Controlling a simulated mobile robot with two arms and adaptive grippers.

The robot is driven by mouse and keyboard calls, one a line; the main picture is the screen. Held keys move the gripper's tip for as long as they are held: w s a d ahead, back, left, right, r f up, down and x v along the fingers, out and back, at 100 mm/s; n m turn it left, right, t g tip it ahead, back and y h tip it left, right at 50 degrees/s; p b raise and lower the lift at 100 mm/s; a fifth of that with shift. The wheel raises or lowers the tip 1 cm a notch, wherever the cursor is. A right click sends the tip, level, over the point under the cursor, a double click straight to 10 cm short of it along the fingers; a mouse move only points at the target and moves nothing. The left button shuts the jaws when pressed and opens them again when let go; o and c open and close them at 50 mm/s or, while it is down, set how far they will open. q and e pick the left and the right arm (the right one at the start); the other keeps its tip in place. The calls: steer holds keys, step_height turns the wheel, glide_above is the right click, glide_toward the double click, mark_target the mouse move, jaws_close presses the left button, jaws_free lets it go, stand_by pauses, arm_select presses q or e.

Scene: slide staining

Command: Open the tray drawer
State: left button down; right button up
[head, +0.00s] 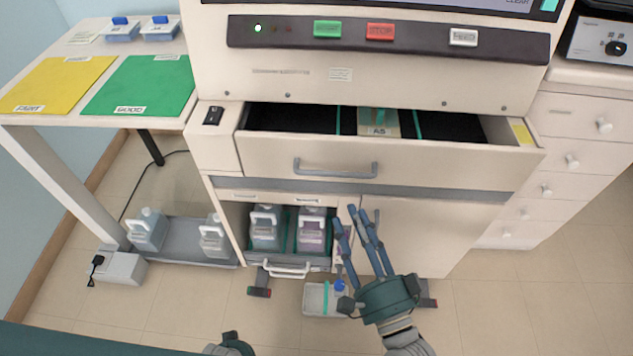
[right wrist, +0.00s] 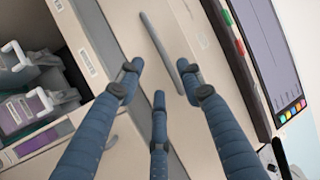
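The tray drawer (head: 390,153) of the white staining machine stands partly pulled out, its dark inside and a tray labelled A5 (head: 379,123) showing from above. Its grey bar handle (head: 335,170) is on the drawer front and also shows in the right wrist view (right wrist: 160,48). My right gripper (head: 357,217) is open and empty, its blue fingers spread and pointing at the machine, below the handle in the head view. In the right wrist view the handle lies between and beyond the fingertips (right wrist: 158,75); I see no grasp. My left gripper (head: 230,345) barely shows at the bottom edge.
Below the drawer, an open compartment holds bottles (head: 266,228) beside a closed door (head: 450,230). A small white bin (head: 322,300) is on the floor. A side table (head: 45,122) with yellow and green mats stands left, a drawer cabinet (head: 560,150) right.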

steer(key=r, duration=0.2)
glide_above(337, 181)
steer(key=s, duration=0.5)
steer(key=shift+w+f, duration=0.1)
steer(key=shift+w, duration=0.05)
jaws_close()
